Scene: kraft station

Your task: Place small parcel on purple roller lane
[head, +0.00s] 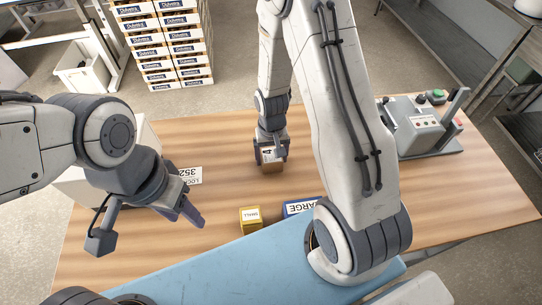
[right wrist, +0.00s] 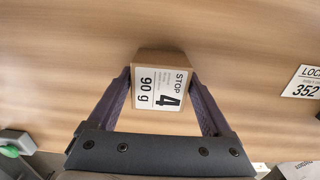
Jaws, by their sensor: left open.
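The small parcel (head: 271,167) is a brown box with a white label reading "STOP 4 90 g" in the right wrist view (right wrist: 160,92). My right gripper (head: 270,155) has its two purple fingers against opposite sides of the parcel, shut on it; the fingers also show in the right wrist view (right wrist: 160,80). The parcel is at or just above the wooden table; I cannot tell if it touches. My left gripper (head: 188,213) is open and empty over the table's left part. No purple roller lane is visible in these frames.
A yellow "SMALL" block (head: 250,220) and a blue "LARGE" block (head: 300,207) are near the table's front edge. A grey control box (head: 424,125) stands at the right. A white box (head: 90,185) and a "352" sign (head: 190,175) are at the left. The table (head: 215,150) is clear around the parcel.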

